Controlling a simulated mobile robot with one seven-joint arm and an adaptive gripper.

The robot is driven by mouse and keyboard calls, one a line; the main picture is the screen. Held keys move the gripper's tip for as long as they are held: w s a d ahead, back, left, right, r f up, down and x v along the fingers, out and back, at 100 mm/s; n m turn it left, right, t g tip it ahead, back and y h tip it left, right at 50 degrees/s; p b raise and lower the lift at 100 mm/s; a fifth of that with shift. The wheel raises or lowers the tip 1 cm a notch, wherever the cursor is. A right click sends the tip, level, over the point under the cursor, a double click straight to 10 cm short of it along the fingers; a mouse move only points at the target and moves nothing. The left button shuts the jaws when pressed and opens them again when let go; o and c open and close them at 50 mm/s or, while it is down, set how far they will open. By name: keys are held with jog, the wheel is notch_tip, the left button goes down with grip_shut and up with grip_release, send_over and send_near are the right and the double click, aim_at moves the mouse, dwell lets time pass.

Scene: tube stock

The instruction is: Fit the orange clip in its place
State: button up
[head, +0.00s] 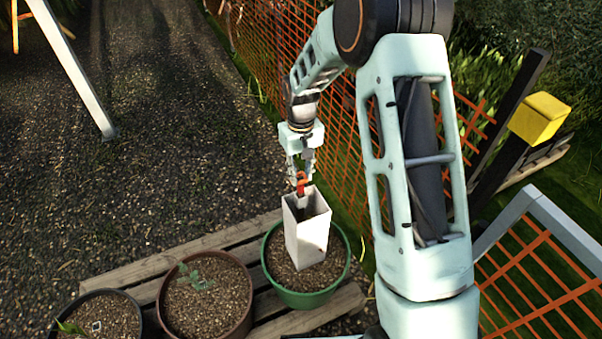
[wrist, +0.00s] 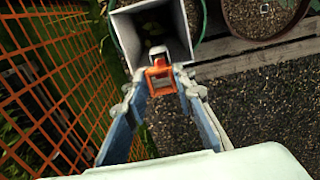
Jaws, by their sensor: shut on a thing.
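The orange clip (head: 301,184) is a small bright piece held between the fingertips of my gripper (head: 301,169), which points down. In the wrist view, the clip (wrist: 160,81) shows as an orange frame between the two fingers of my gripper (wrist: 163,88). A white square tube (head: 306,242) with an open top stands in a green pot. The clip is at the tube's upper rim, at its back side in the head view. The tube's opening (wrist: 129,38) shows just beyond the clip in the wrist view. I cannot tell whether the clip touches the rim.
The green pot (head: 345,272) stands on a slatted wooden pallet (head: 137,272) beside a brown pot (head: 246,318) and a black pot (head: 128,297). Orange mesh fencing (head: 345,150) runs close behind on the right.

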aim_at(301, 187)
jog(key=shift+s+f, duration=0.1)
dwell(0.4)
jog(key=shift+f+b, duration=0.7)
jog(key=shift+f, duration=0.1)
jog(key=shift+f, duration=0.15)
jog(key=shift+f+b, duration=1.05)
jog(key=shift+f, duration=0.3)
jog(key=shift+f, duration=0.15)
jog(key=shift+f+b, duration=0.4)
jog(key=shift+f, duration=0.05)
jog(key=o, duration=0.8)
